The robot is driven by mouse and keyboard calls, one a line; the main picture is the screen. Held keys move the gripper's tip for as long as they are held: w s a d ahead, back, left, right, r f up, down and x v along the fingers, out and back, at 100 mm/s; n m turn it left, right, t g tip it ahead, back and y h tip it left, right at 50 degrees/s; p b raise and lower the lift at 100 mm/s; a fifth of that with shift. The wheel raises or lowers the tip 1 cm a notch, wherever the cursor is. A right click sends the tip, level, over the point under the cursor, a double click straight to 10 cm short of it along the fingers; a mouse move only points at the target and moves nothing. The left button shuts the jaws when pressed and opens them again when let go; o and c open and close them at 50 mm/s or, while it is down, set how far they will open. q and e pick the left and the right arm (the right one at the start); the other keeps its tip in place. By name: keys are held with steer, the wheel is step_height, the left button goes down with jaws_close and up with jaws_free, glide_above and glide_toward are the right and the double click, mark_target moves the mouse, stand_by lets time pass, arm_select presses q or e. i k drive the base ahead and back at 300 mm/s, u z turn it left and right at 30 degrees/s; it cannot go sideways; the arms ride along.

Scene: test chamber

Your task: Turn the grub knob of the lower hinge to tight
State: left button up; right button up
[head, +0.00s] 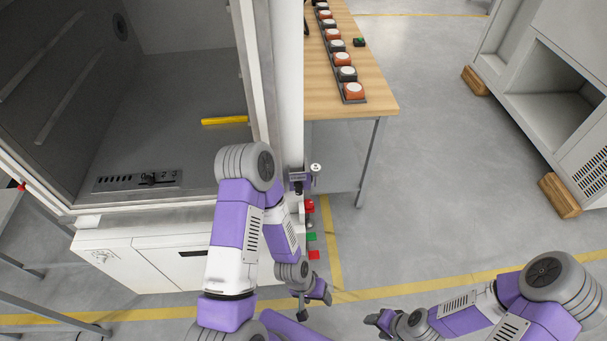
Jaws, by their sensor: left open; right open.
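A hinge (297,182) is on the right front edge of the test chamber, low on its white post. A small round knob with a white top (316,167) stands at the hinge's right side; its setting is too small to read. My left gripper (313,301) is open and empty, below the hinge in the picture and apart from it. My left arm passes in front of the chamber's lower right corner and hides part of it. My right gripper (376,323) is open and empty near the bottom edge, to the right of the left one.
The open chamber (180,95) holds a yellow bar (224,121) and a slotted plate (137,180). Red and green parts (311,237) line the chamber's side. A wooden table (375,98) with a row of buttons stands behind.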

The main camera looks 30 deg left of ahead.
mark_target(298, 188)
steer(key=z, duration=2)
steer(key=k, duration=1.15)
steer(key=u, duration=1.9)
steer(key=i, duration=0.5)
steer(key=z, duration=0.05)
